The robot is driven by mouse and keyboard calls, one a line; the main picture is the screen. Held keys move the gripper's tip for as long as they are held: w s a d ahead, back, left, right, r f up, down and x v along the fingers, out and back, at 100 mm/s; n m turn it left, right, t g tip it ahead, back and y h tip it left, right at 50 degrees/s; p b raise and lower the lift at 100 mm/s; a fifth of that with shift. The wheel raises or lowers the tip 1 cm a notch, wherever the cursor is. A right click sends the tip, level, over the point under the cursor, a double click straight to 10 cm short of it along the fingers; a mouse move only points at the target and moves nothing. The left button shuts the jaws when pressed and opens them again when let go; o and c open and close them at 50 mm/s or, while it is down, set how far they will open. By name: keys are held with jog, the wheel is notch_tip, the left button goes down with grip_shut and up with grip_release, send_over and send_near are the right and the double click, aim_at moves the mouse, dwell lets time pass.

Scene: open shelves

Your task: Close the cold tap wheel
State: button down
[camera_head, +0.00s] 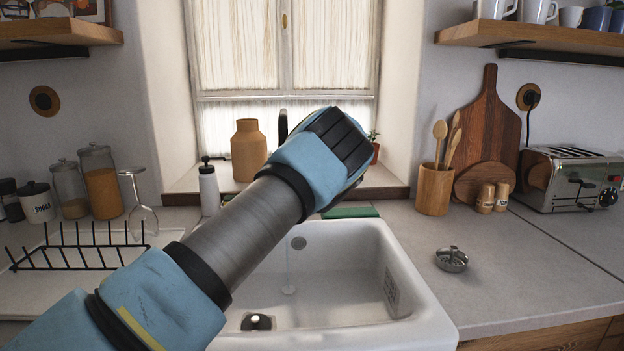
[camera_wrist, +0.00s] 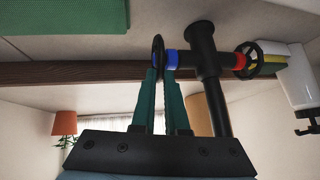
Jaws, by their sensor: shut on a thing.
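The cold tap wheel (camera_wrist: 157,46) is a thin black wheel beside a blue collar on the black tap (camera_wrist: 206,65) in the wrist view. My gripper (camera_wrist: 162,74) has its two green fingers on either side of the wheel's rim and is shut on it. The other wheel (camera_wrist: 247,60), with a red collar, is on the opposite side of the tap, apart from my fingers. In the head view my forearm and wrist cover the fingers and most of the tap; only its dark top (camera_head: 283,124) shows. A faint thin stream of water (camera_head: 288,272) appears to fall into the sink.
The white sink (camera_head: 400,300) lies below my arm. A white bottle (camera_head: 209,188) and a tan vase (camera_head: 248,150) stand behind it. A dish rack (camera_head: 80,250) is at left. A metal dish (camera_head: 452,259) and a utensil pot (camera_head: 434,190) stand on the right counter.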

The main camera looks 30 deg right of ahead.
jog(key=shift+w+d+r+g+y+p, duration=0.1)
jog(key=shift+w+r+g+y+p, duration=0.2)
jog(key=shift+p, duration=0.6)
jog(key=shift+w+g+p, duration=0.1)
jog(key=shift+g+p, duration=0.3)
jog(key=shift+p, duration=0.5)
jog(key=shift+w+d+f+g+p, duration=0.15)
jog(key=shift+g+p, duration=0.45)
jog(key=shift+p, duration=0.75)
jog(key=c, duration=0.9)
grip_release()
jog(key=shift+c, duration=0.2)
jog(key=b+v, duration=0.4)
jog(key=v, duration=0.6)
jog(key=shift+r+b, duration=0.3)
jog(key=shift+r, duration=0.05)
jog(key=shift+s+d, duration=0.15)
jog(key=shift+s, duration=0.1)
